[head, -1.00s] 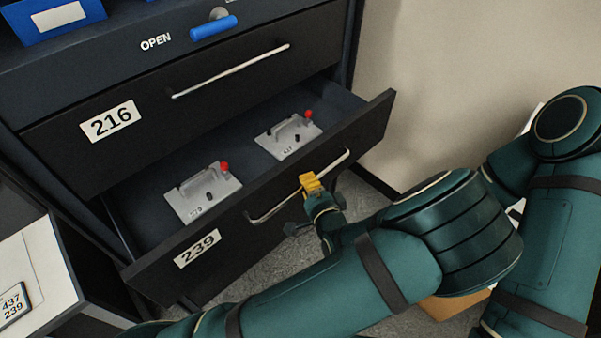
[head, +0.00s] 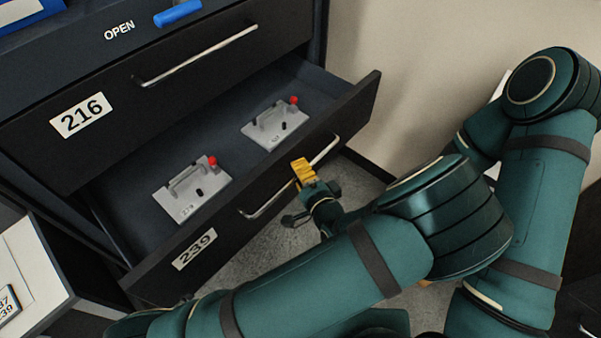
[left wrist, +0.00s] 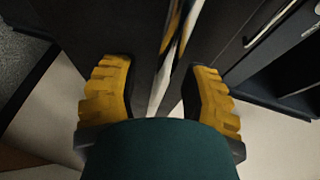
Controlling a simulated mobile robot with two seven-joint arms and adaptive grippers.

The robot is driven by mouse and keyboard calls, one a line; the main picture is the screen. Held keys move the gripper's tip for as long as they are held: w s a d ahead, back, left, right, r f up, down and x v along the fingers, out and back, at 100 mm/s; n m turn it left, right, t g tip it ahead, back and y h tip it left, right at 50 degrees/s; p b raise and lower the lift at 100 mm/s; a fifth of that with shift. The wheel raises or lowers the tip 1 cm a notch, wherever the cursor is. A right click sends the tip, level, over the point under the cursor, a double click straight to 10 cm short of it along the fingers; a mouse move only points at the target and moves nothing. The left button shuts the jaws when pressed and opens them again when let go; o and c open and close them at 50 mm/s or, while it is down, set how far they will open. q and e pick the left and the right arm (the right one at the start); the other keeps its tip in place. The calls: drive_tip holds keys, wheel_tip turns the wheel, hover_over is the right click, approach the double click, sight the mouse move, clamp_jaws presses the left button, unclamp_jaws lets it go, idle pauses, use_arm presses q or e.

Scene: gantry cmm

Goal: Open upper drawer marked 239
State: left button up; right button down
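The black drawer marked 239 (head: 228,225) stands well out of the cabinet, below the drawer marked 216 (head: 215,95), which is shut. Its silver bar handle (head: 262,203) also shows in the left wrist view (left wrist: 172,67). My left gripper (head: 303,172), with yellow fingers, is at the middle of this handle. In the left wrist view the fingers (left wrist: 158,95) are apart, with the bar between them and gaps beside it. Whether a finger touches the bar is unclear. My right gripper is not in view.
Two grey fixtures with red knobs, a nearer one (head: 190,193) and a farther one (head: 275,123), sit inside the open drawer. A blue handle (head: 178,12) is beside the OPEN marking above. A pale wall (head: 400,60) stands right of the cabinet. A light panel (head: 35,270) is at lower left.

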use_arm(q)
drive_tip(key=v, duration=0.7)
drive_tip(key=shift+s, duration=0.25)
drive_tip(key=shift+d, duration=0.15)
idle(0.5)
